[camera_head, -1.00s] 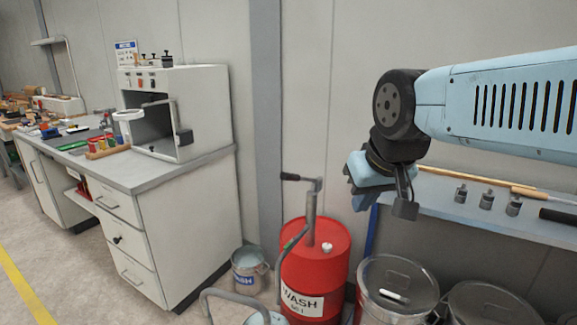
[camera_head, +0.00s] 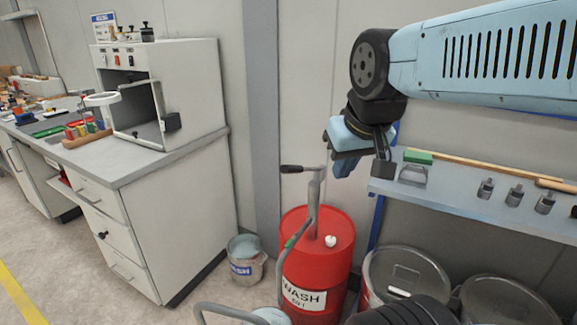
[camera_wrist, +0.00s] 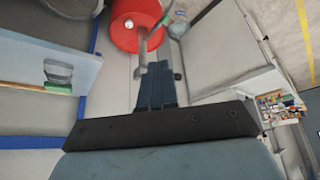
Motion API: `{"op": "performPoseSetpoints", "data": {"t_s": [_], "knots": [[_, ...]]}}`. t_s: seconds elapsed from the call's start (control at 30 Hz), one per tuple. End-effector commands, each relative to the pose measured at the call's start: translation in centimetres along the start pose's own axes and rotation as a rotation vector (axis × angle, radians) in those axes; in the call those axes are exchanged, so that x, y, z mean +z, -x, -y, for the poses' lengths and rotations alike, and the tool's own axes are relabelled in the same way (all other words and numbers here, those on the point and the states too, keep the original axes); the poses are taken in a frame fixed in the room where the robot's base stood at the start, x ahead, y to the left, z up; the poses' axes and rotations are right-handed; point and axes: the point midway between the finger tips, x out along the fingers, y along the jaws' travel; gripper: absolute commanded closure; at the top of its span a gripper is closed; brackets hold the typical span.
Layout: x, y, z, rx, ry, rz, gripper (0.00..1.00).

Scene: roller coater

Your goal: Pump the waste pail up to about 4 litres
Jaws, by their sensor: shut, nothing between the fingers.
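A red drum (camera_head: 322,262) labelled WASH stands on the floor in the head view; it also shows in the wrist view (camera_wrist: 124,40). A grey pump (camera_head: 314,190) rises from its top, with a dark-gripped handle (camera_head: 292,169) pointing left. A small grey pail (camera_head: 246,268) stands left of the drum, apart from it, with a blue label that seems to read WASH. Its liquid level is hard to read. My gripper (camera_head: 338,165) is shut and empty, up and right of the pump handle. In the wrist view my gripper (camera_wrist: 158,66) points towards the pump; contact cannot be told.
A white bench cabinet (camera_head: 170,210) stands left of the pail. A wall shelf (camera_head: 480,205) with a brush and several small metal items is on the right, near my gripper. Lidded metal bins (camera_head: 400,275) stand right of the drum. A curved grey tube (camera_head: 290,255) runs before the drum.

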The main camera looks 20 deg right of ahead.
Motion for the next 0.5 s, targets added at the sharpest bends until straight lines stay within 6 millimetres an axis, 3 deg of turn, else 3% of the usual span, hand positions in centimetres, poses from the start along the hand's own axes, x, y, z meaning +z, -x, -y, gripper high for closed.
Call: {"op": "performPoseSetpoints", "data": {"t_s": [0.27, 0.5], "knots": [[-5.5, -0.9, 0.4, -0.023, 0.114, 0.123, 1.00], [-11.2, -3.0, 0.0, -0.094, 0.245, 0.236, 1.00]]}}
